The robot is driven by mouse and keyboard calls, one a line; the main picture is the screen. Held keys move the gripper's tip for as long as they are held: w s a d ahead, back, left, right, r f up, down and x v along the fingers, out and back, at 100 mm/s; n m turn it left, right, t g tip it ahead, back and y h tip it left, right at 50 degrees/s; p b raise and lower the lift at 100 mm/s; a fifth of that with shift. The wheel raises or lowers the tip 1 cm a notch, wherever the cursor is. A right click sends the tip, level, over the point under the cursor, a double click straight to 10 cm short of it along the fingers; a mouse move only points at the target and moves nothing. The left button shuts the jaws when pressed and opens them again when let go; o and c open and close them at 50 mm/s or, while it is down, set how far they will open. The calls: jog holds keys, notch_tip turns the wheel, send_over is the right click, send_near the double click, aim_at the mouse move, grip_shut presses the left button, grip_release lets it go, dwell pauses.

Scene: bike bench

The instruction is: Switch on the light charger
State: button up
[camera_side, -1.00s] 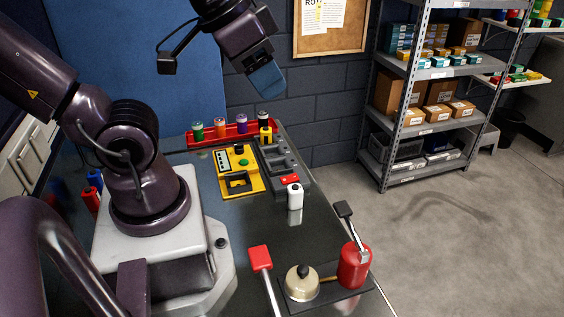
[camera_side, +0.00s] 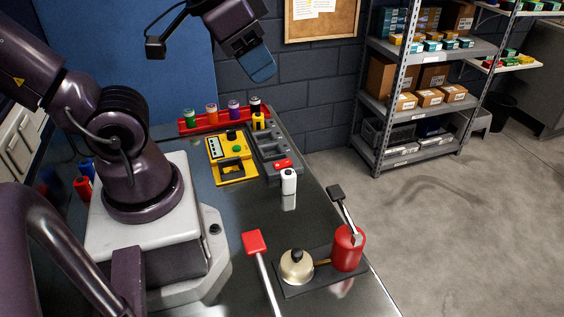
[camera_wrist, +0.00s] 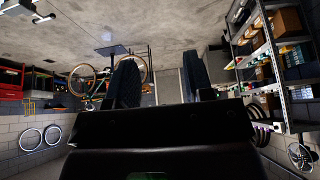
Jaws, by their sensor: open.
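A yellow unit (camera_side: 223,174) lies on the bench with a pale strip panel, a black knob, a green button (camera_side: 237,149) and a black-framed recess. Beside it on the right is a grey tray-like unit (camera_side: 267,156) with dark slots and a red piece (camera_side: 283,163) at its near end. I cannot tell for sure which one is the light charger, or whether it is on. My gripper (camera_side: 261,71) is high above the far end of the bench, apart from both units. In the wrist view, its two fingers (camera_wrist: 160,82) are apart with nothing between them.
A red rack (camera_side: 193,127) with several coloured cylinders stands behind. A white bottle (camera_side: 288,181) stands nearer. A red-ended lever (camera_side: 253,243), a cream domed piece (camera_side: 295,270) and a red canister (camera_side: 346,251) are at the near end. The middle of the bench is clear.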

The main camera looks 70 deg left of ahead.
jog(key=shift+a, duration=0.1)
jog(key=c, duration=0.3)
jog(key=w+a+f+n+g, duration=0.1)
jog(key=a+f, duration=0.1)
jog(key=a+f+g, duration=0.1)
jog(key=f, duration=0.1)
jog(key=w+a+f+n+g, duration=0.1)
jog(key=a+f, duration=0.1)
jog(key=shift+w+a+n+y, duration=0.3)
jog(key=shift+w+a+y, duration=0.05)
jog(key=shift+y, duration=0.05)
grip_shut()
jog(key=w+a+f+m, duration=0.1)
jog(key=w+a+f, duration=0.2)
jog(key=a+f, duration=0.2)
jog(key=w+a+f+m+g, duration=0.1)
jog(key=w+a+f, duration=0.2)
jog(key=a+f, duration=0.2)
notch_tip(320, 180, down, 2)
jog(key=shift+w+a+f+m+h, duration=0.1)
jog(key=shift+w+a+m+h, duration=0.2)
jog(key=shift+w+h, duration=0.1)
